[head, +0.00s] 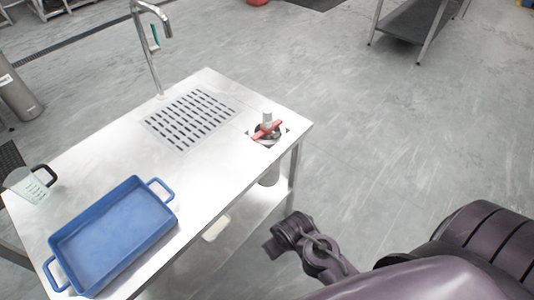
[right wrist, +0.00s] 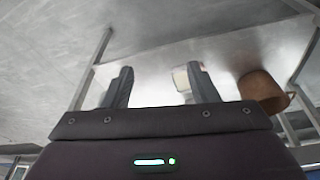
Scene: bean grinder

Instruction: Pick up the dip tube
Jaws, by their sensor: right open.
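I cannot pick out a dip tube with certainty. A fitting with a red cross handle and a pale upright top (head: 267,128) sits in an opening at the right corner of the steel table (head: 104,150). My right gripper (right wrist: 160,76) is open with nothing between its fingers. In the head view, my right arm reaches in from the lower right, below the fitting and off the table's right side. A small pale object (head: 217,228) lies on the lower shelf; a pale thing (right wrist: 181,80) also shows beyond the right finger in the right wrist view. My left gripper is out of view.
A blue tray (head: 112,232) and a clear measuring jug (head: 27,184) stand on the table's left part. A tap (head: 150,50) rises behind the slotted drain (head: 190,117).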

